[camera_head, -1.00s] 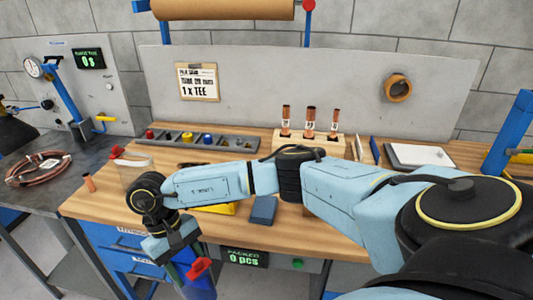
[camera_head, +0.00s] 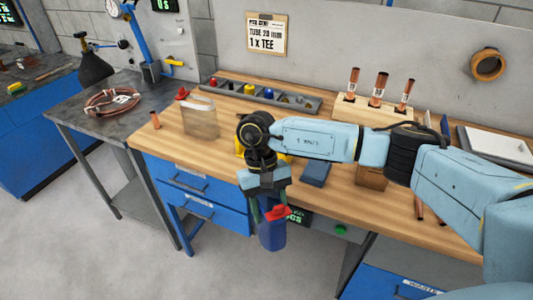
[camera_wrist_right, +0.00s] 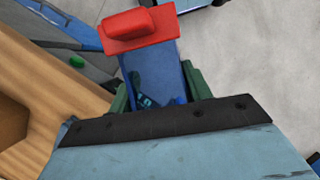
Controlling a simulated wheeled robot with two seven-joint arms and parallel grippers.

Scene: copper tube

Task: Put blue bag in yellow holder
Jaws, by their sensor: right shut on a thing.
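My right gripper (camera_head: 266,205) points down in front of the bench edge, shut on a blue bag (camera_head: 271,236) with a red clip (camera_head: 277,213) at its top. The bag hangs upright in the air, over the floor side of the bench. In the right wrist view the bag (camera_wrist_right: 158,75) and its red clip sit between the green finger pads, with small dark pieces showing inside the bag. The yellow holder (camera_head: 239,147) stands on the bench behind my right wrist, mostly hidden by it. My left gripper is not in view.
A parts tray (camera_head: 263,95) and a wooden rack of copper tubes (camera_head: 372,112) are at the back. A dark blue block (camera_head: 316,172) lies right of the holder.

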